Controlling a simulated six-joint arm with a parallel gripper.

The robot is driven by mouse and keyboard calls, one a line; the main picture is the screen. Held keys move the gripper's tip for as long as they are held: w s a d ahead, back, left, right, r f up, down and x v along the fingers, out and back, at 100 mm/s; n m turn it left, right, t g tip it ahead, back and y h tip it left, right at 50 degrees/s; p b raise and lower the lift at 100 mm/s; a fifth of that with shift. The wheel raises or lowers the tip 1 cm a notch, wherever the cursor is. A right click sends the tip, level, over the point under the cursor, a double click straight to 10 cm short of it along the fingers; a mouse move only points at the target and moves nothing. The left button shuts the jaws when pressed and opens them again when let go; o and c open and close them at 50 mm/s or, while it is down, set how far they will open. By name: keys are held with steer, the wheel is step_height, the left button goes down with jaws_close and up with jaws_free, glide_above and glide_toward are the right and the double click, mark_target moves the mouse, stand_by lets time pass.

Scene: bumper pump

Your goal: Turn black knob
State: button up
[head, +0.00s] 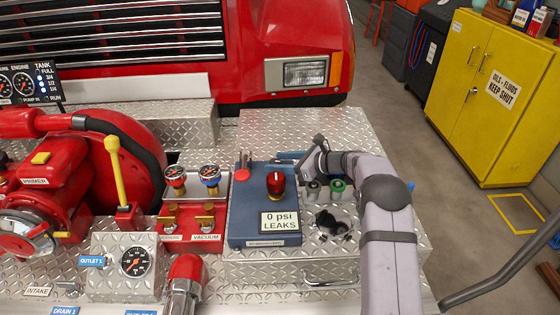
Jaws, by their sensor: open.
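A black, lobed shape (333,224) sits on the diamond plate to the right of the blue box. It looks like the black knob, but its details are too small to be sure. My gripper (303,162) is beyond it, near the back right of the blue box, with its jaws open. The jaws are small and partly hidden by my wrist. They appear apart from the black shape, and nothing shows held.
The blue box (240,207) carries a red lamp (276,184) and a "0 psi LEAKS" label. A dark cap (313,190) and a green-topped one (337,187) stand close to my wrist. Gauges and a yellow lever (117,170) are at left. A handle (330,282) fronts the plate.

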steer(key=c, duration=1)
steer(key=shift+f+b, duration=0.1)
steer(key=shift+b, duration=0.5)
steer(key=shift+s+m+t+h+b, duration=0.1)
steer(key=shift+m+t+h+b, duration=0.6)
steer(key=shift+b, duration=0.35)
steer(key=o, duration=1)
